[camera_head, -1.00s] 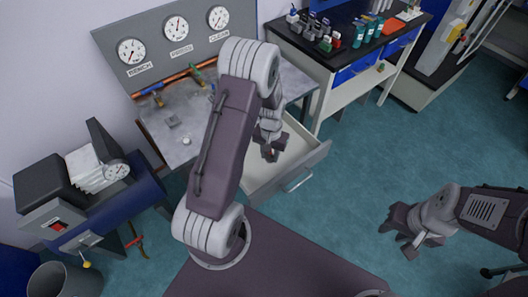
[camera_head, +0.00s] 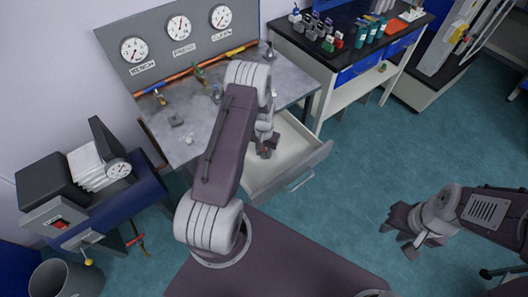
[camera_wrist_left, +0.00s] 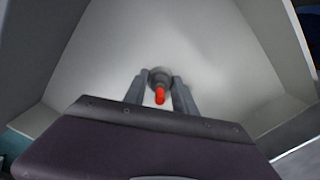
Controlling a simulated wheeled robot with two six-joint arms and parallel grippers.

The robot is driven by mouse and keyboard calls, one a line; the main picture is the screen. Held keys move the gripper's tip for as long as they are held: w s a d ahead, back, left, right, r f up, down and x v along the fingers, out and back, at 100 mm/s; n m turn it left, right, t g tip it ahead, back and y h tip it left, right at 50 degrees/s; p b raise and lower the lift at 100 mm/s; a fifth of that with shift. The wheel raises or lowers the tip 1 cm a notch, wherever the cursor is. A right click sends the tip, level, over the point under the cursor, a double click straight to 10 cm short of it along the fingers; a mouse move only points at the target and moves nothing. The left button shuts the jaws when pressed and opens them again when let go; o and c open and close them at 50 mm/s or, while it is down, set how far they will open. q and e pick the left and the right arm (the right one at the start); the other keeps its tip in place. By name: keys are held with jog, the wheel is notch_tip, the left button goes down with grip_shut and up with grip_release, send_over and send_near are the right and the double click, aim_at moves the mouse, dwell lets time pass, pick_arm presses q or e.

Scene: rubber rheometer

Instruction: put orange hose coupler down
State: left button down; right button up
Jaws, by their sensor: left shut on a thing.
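My left gripper (camera_head: 265,150) is inside the open drawer (camera_head: 318,158) under the grey bench. In the left wrist view its two fingers (camera_wrist_left: 166,97) are shut on the orange hose coupler (camera_wrist_left: 160,96), which shows as a small orange-red tip with a grey collar. The pale drawer floor (camera_wrist_left: 200,50) spreads out beyond it, and I cannot tell whether the coupler touches it. In the head view the coupler is a tiny reddish spot. My right gripper (camera_head: 410,240) hangs over the floor at the right, apart from everything; its fingers look spread.
The bench top (camera_head: 205,125) holds small fittings below a gauge panel (camera_head: 165,45). A black-topped bench (camera_head: 290,45) with bottles stands behind the drawer. A blue machine stand (camera_head: 150,185) is at left. The green floor (camera_head: 370,160) to the right is clear.

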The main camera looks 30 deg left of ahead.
aim_at(264, 152)
pick_arm(q)
jog(key=shift+f, duration=0.2)
jog(key=c, duration=1)
grip_release()
notch_tip(264, 152, up, 13)
jog(key=shift+m+t, duration=0.6)
jog(key=shift+m, duration=0.1)
jog(key=s+d+r, duration=0.2)
jog(key=s+d, duration=0.2)
jog(key=s, duration=0.1)
jog(key=s+d+r, duration=0.3)
jog(key=s, duration=0.2)
jog(key=s+d+r, duration=0.3)
jog(key=s+d, duration=0.1)
jog(key=s, duration=0.1)
jog(key=shift+s+d+r, duration=0.1)
jog(key=shift+s+d, duration=0.15)
jog(key=shift+d, duration=0.1)
jog(key=shift+s, duration=0.1)
